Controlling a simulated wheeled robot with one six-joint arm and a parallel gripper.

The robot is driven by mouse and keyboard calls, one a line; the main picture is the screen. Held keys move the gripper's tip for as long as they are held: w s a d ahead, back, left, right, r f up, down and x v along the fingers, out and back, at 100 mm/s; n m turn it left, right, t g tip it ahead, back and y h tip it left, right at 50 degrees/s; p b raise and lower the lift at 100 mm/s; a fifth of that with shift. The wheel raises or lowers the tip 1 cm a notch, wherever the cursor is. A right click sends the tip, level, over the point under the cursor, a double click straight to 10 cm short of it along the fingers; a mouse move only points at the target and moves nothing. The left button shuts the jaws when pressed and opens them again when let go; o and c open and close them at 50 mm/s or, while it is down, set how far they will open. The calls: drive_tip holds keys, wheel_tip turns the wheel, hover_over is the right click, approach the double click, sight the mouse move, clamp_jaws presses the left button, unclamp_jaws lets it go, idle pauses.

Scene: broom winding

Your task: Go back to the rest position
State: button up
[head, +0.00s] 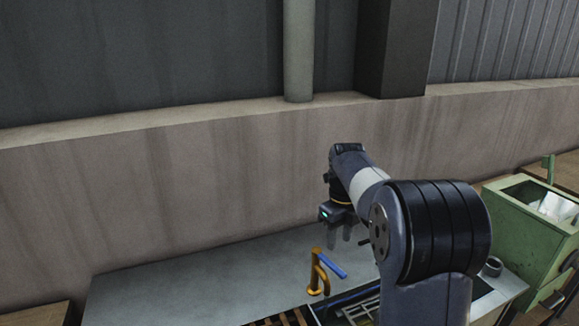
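My arm reaches out from the lower right over a grey worktop (200,282). My gripper (340,236) points down above the worktop, in front of the concrete wall. Its two grey fingers look parted, with nothing seen between them. The gripper is small in the view, and part of the worktop behind the arm is hidden.
A yellow-orange post (316,275) with a blue bar (332,264) stands below the gripper. A dark slotted tray (350,308) lies at the worktop's front, partly behind my arm. A green machine (530,235) stands right. The worktop's left side is clear.

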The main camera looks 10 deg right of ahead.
sight(336, 267)
wheel_tip(336, 267, down, 9)
drive_tip(key=shift+r+p, duration=0.1)
drive_tip(key=shift+p, duration=0.35)
drive_tip(key=shift+d, duration=0.1)
